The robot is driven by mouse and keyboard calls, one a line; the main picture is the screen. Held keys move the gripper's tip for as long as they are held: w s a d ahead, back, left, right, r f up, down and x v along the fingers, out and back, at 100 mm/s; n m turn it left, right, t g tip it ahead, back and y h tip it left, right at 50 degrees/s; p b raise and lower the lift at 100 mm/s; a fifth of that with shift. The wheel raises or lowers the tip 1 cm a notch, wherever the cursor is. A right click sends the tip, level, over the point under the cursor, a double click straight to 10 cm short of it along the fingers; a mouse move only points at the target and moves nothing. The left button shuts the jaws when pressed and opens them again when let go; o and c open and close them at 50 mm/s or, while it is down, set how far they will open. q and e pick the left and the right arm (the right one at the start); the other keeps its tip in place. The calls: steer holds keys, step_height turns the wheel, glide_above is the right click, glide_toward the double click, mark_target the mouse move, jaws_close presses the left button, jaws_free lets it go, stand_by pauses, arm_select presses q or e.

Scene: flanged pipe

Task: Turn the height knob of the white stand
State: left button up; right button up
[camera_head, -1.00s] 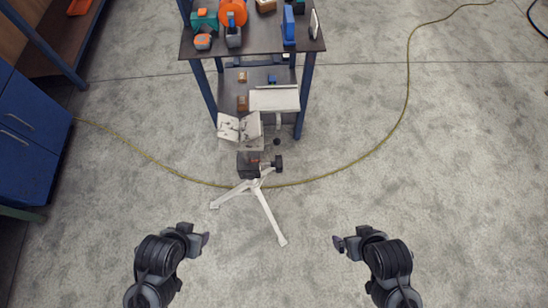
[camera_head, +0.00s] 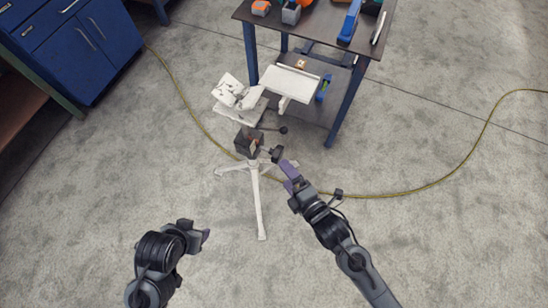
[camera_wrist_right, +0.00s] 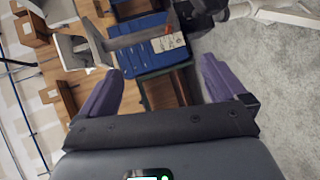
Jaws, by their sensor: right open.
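The white stand (camera_head: 257,200) stands on its tripod legs on the floor, its white top (camera_head: 240,111) tilted in view. A black knob (camera_head: 277,153) sticks out from the right side of its dark middle block (camera_head: 248,142). My right gripper (camera_head: 289,166) is just right of and very close to the knob; I cannot tell whether they touch. In the right wrist view its purple fingers (camera_wrist_right: 161,65) are apart with nothing clearly between them. A dark part, possibly of the stand (camera_wrist_right: 203,14), shows at the top there. My left gripper (camera_head: 205,235) hangs lower left, away from the stand; its finger gap is unclear.
A workbench (camera_head: 330,45) with tools stands behind the stand, its blue leg (camera_head: 345,105) to the right. Blue cabinets (camera_head: 85,45) are at the upper left. A yellow hose (camera_head: 420,188) runs along the floor behind the stand legs. The front floor is clear.

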steer(key=w+a+f+n+y+b, duration=0.2)
steer(key=a+f+n+y+b, duration=0.25)
steer(key=f+n, duration=0.4)
steer(key=n+g+y+b, duration=0.45)
steer(key=n+b, duration=0.65)
steer(key=n, duration=0.5)
glide_toward(278, 154)
step_height(278, 154, down, 2)
steer(key=w+a, duration=0.2)
arm_select(q)
step_height(278, 154, down, 20)
steer(key=b, duration=0.3)
steer(key=shift+f, duration=0.25)
arm_select(e)
steer(key=x, duration=0.9)
steer(key=shift+w+a+f+g+h, duration=0.2)
steer(key=shift+a+f+g+h, duration=0.15)
steer(key=shift+f, duration=0.1)
arm_select(q)
steer(key=shift+d, duration=0.15)
arm_select(e)
steer(key=shift+m, duration=0.25)
steer(key=c, duration=1)
arm_select(q)
steer(key=shift+r, duration=0.1)
